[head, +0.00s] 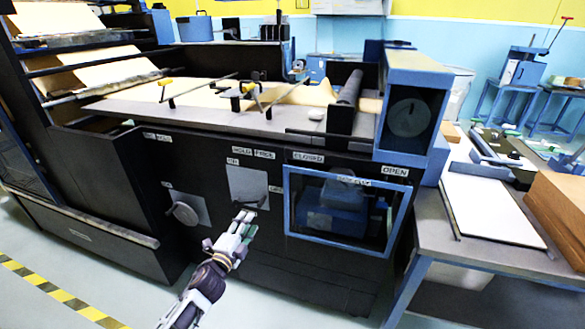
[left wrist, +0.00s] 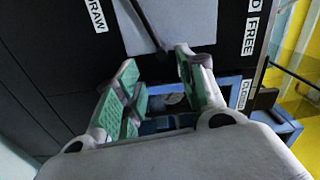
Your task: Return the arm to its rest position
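My left gripper (head: 243,218) is in front of the black machine's front panel, just below a light grey plate (head: 247,186) that carries a dark lever (head: 262,201). In the left wrist view the gripper (left wrist: 157,58) is open, its two green-padded fingers apart with nothing held between them. The lever (left wrist: 146,24) shows beyond the fingertips against the plate (left wrist: 185,20); I cannot tell whether a finger touches it. My right gripper is in neither view.
A grey side table (head: 440,232) with a white board (head: 490,208) and brown boxes (head: 560,200) stands at right. Floor is clear at lower left.

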